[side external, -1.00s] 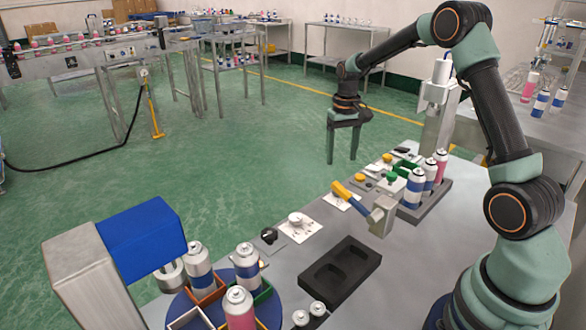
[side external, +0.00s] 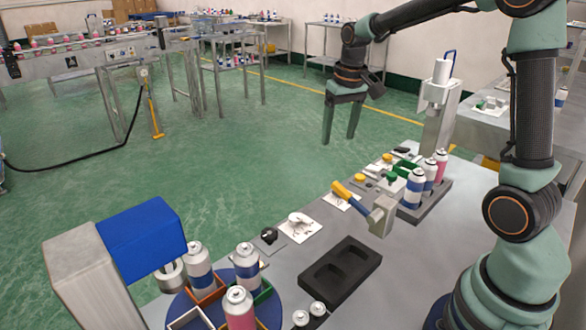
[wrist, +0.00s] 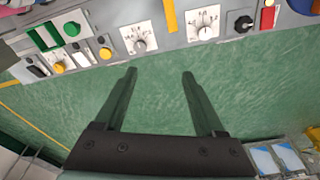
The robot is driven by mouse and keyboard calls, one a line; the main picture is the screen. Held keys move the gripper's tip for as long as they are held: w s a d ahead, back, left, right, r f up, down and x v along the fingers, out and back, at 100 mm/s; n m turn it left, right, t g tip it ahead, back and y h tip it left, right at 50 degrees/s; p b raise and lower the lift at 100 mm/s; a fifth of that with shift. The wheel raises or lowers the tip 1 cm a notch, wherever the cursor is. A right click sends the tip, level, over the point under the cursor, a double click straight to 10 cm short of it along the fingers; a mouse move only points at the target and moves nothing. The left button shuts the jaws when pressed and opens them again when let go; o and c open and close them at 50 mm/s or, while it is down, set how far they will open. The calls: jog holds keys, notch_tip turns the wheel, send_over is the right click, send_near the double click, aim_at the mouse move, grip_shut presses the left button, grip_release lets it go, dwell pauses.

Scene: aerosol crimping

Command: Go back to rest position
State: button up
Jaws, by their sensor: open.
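My gripper (side external: 340,138) is open and empty. In the side external view it hangs fingers down above the green floor, beyond the far edge of the workbench (side external: 318,252). In the wrist view my gripper (wrist: 160,78) shows two parted dark fingers with only floor between and beneath them. No object touches the fingers.
The bench edge carries dials, buttons and a yellow-handled lever (side external: 350,195). Cans stand in a dark rack (side external: 428,205) beside a grey press (side external: 438,105). A blue turntable (side external: 188,303) with cans is front left, near a blue-headed machine (side external: 142,240). Open floor surrounds the gripper.

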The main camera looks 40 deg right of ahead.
jog(key=s+a+r+n+t, duration=0.3)
jog(key=s+a+r+t, duration=0.1)
jog(key=s+a, duration=0.7)
jog(key=shift+s+r, duration=0.15)
jog(key=shift+s, duration=0.8)
jog(key=o, duration=0.4)
jog(key=shift+s+a+n, duration=0.1)
jog(key=shift+s+n, duration=0.05)
jog(key=shift+n, duration=0.15)
jog(key=shift+c, duration=0.2)
jog(key=shift+o, duration=0.5)
jog(key=shift+a, duration=0.15)
jog(key=w+a+g+y, duration=0.1)
jog(key=w+a+g, duration=0.3)
jog(key=w+a, duration=0.9)
notch_tip(320, 180, down, 10)
jog(key=a, duration=0.1)
jog(key=shift+s+a, duration=0.25)
